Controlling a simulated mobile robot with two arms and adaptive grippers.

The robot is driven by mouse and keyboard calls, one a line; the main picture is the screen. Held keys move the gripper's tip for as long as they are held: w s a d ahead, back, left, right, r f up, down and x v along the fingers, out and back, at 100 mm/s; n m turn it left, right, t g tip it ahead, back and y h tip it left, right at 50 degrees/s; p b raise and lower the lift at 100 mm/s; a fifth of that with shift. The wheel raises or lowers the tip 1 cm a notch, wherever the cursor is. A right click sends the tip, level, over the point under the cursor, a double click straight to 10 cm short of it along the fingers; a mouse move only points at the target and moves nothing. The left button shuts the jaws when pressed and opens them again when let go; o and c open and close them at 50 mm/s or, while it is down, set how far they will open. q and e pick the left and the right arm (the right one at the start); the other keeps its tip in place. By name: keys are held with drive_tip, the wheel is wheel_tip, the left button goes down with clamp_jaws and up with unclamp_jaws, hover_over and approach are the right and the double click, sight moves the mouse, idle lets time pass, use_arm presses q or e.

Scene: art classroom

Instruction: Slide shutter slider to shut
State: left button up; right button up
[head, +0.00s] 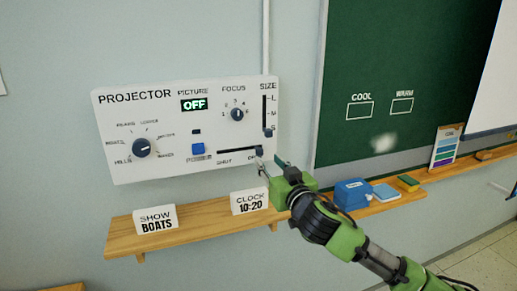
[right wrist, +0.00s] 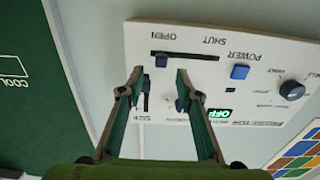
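The white projector panel (head: 120,168) hangs on the wall. Its shutter slot (head: 235,151) runs sideways, with SHUT printed under its left part and OPEN at its right end. The shutter slider knob (head: 259,152) sits at the OPEN end. My right gripper (head: 267,168) is just below and right of the knob. In the right wrist view the panel appears upside down. There my right gripper (right wrist: 160,74) is open and empty, and the small dark shutter knob (right wrist: 161,60) shows just beyond the gap between the fingertips. Contact cannot be told. My left gripper is out of view.
The size slider knob (head: 268,132) is close above the shutter knob. A blue power button (head: 197,149) is left of the slot. Below, a wooden shelf (head: 190,232) holds the SHOW BOATS card (head: 155,218) and CLOCK card (head: 249,202). The green chalkboard (head: 400,60) is right.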

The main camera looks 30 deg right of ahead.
sight(260, 152)
drive_tip(key=p+x, duration=0.2)
drive_tip(key=x, duration=0.5)
drive_tip(key=shift+w+r, duration=0.1)
drive_tip(key=shift+w, duration=0.4)
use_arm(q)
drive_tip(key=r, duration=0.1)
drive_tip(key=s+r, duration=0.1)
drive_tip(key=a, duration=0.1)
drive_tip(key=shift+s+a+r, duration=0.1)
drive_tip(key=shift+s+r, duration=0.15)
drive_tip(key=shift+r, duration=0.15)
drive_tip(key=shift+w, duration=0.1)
use_arm(e)
clamp_jaws()
